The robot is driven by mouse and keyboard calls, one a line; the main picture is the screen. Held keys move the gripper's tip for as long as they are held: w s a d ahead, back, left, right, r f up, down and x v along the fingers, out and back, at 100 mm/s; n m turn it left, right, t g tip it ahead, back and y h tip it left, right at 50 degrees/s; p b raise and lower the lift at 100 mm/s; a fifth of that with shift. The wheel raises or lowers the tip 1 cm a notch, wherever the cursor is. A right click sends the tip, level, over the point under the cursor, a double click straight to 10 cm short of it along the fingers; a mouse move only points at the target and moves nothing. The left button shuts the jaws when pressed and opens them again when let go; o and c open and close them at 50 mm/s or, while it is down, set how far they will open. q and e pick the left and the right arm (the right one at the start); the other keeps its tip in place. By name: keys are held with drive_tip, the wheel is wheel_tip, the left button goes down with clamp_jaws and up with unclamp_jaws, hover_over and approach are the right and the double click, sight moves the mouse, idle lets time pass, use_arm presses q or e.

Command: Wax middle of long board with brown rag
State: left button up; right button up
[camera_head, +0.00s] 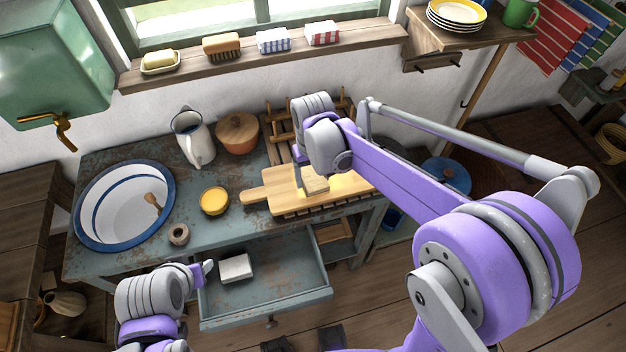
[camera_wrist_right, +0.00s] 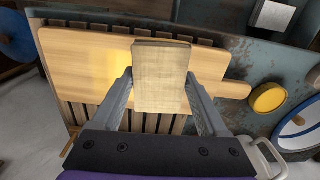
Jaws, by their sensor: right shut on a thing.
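The long board (camera_head: 284,199) lies flat on a slatted rack on the worktop, its handle pointing left. It also shows in the right wrist view (camera_wrist_right: 80,80), with the handle to the right. A yellowish sheen lies on its surface beside the rag. My right gripper (camera_wrist_right: 162,90) is shut on the brown rag (camera_wrist_right: 160,70), a tan folded block. In the head view the rag (camera_head: 316,185) is over the board's middle; whether it touches is unclear. My left gripper (camera_head: 206,270) hangs by the open drawer, apart from the board; its jaw gap is unclear.
A yellow tin (camera_head: 214,201) stands left of the board, beside a white basin (camera_head: 125,205). A jug (camera_head: 193,137) and lidded pot (camera_head: 238,133) stand behind. The open drawer (camera_head: 265,290) juts out in front, with a white block (camera_head: 236,268) inside.

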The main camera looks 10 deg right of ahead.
use_arm(q)
drive_tip(key=shift+r+p, duration=0.5)
drive_tip(key=shift+r, duration=0.45)
use_arm(e)
drive_tip(key=shift+r, duration=1.3)
use_arm(q)
drive_tip(key=shift+f, duration=0.1)
use_arm(e)
drive_tip(key=shift+f, duration=0.1)
